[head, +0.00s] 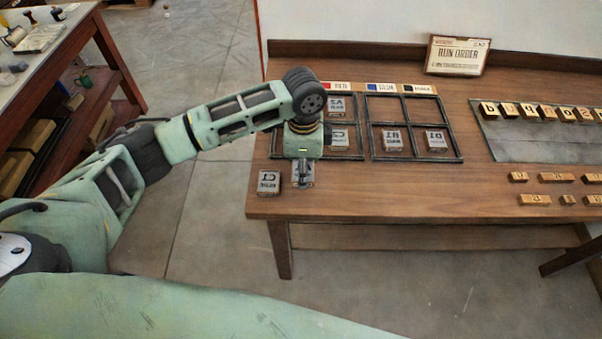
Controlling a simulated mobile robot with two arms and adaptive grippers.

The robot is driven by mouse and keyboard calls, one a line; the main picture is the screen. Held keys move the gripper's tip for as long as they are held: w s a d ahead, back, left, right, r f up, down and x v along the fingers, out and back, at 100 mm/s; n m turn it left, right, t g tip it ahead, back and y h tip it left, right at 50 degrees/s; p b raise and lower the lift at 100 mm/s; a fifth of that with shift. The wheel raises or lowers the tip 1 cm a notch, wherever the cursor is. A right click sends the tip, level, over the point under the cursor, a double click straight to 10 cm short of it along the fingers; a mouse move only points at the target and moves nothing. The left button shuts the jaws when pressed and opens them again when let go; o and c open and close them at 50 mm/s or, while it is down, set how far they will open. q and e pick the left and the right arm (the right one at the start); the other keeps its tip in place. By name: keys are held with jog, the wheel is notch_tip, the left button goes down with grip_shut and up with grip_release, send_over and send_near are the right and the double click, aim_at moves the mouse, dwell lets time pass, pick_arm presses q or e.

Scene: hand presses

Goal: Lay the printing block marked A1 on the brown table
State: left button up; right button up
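My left gripper (302,172) points down over the brown table (480,202) near its front left edge. A small block with a pale top (302,181) shows at its fingertips, partly covered by them. I cannot read this block's mark, nor tell whether the fingers are closed on it or whether it touches the table. I cannot make out a block marked A1 anywhere. A block that looks marked C1 (268,184) stands on the table just left of the gripper. My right gripper is not in view.
Two dark divided frames hold blocks: one (364,126) partly behind my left arm, one (462,157) right of it. A sign (457,56) stands at the back. A grey board (520,147) and small wooden pieces (534,199) lie at right. The table's front middle is clear.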

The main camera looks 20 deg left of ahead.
pick_arm(q)
jog(key=shift+s+a+f, duration=0.2)
jog(key=shift+s+f, duration=0.1)
jog(key=shift+f, duration=0.2)
jog(key=shift+f+p, duration=0.4)
jog(key=shift+f, duration=1.3)
jog(key=shift+f, duration=0.1)
jog(key=o, duration=1.2)
notch_tip(320, 180, up, 12)
jog(key=shift+r+b, duration=0.1)
jog(key=shift+b, duration=0.45)
